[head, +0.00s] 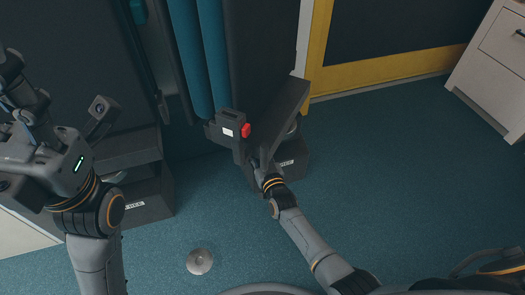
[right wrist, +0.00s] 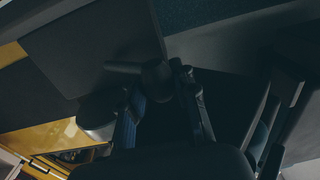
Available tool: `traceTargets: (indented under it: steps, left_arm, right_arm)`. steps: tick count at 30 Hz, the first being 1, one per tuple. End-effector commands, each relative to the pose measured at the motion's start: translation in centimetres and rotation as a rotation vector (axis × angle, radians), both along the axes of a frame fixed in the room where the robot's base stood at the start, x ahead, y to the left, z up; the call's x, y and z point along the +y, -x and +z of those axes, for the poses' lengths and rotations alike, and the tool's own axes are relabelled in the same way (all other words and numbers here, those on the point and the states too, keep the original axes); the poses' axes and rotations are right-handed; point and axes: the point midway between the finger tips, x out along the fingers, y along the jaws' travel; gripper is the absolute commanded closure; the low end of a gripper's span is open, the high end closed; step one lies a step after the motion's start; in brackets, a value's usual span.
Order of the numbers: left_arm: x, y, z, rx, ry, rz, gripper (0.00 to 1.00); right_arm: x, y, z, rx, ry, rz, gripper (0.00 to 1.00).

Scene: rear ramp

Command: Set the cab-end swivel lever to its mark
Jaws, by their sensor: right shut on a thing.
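The swivel lever (right wrist: 157,77) shows in the right wrist view as a dark, rounded knob on a short bar, in deep shadow. My right gripper (right wrist: 163,100) has its two fingers on either side of the knob and is shut on it. In the head view my right gripper (head: 263,168) reaches in low beside the dark seat (head: 280,112), and its fingertips and the lever are largely hidden there. I cannot make out the lever's mark in either view. My left gripper (head: 22,98) is raised at the left, away from the seat, and its finger opening is unclear.
A red buckle (head: 246,130) sits on the seat's side. A second dark seat base (head: 145,195) stands at left. A yellow-framed panel (head: 385,68) is behind, and a pale cabinet (head: 492,62) at far right. A round metal disc (head: 199,261) lies on the otherwise open blue floor.

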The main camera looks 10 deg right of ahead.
Motion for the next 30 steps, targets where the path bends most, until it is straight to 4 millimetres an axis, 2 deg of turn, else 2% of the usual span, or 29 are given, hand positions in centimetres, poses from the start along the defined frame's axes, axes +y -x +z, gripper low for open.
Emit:
traceTargets:
  steps: [1, 3, 19, 20, 23, 30]
  left_arm:
    - [0.00, 0.03, -0.01, -0.001, 0.000, 0.000, 0.48]
    - [0.00, 0.03, -0.01, -0.001, 0.000, 0.000, 0.48]
    - [0.02, 0.07, 0.07, -0.003, 0.002, 0.000, 0.48]
    - [0.02, 0.07, 0.07, -0.003, 0.002, 0.000, 0.48]
    - [0.03, 0.08, 0.08, -0.004, 0.002, 0.000, 0.48]
    - [0.04, 0.09, 0.08, -0.004, 0.002, 0.000, 0.48]
  right_arm:
    - [0.78, 0.09, -0.30, 0.007, -0.001, 0.010, 1.00]
    - [0.90, -0.03, -0.30, 0.007, 0.000, 0.010, 1.00]
    - [1.09, -0.08, -0.49, 0.012, 0.000, 0.011, 1.00]
    - [1.10, -0.08, -0.50, 0.012, 0.000, 0.011, 0.69]
    - [1.02, -0.08, -0.51, 0.012, 0.000, 0.010, 0.49]
    - [0.63, -0.14, -0.53, 0.012, 0.000, 0.005, 0.48]
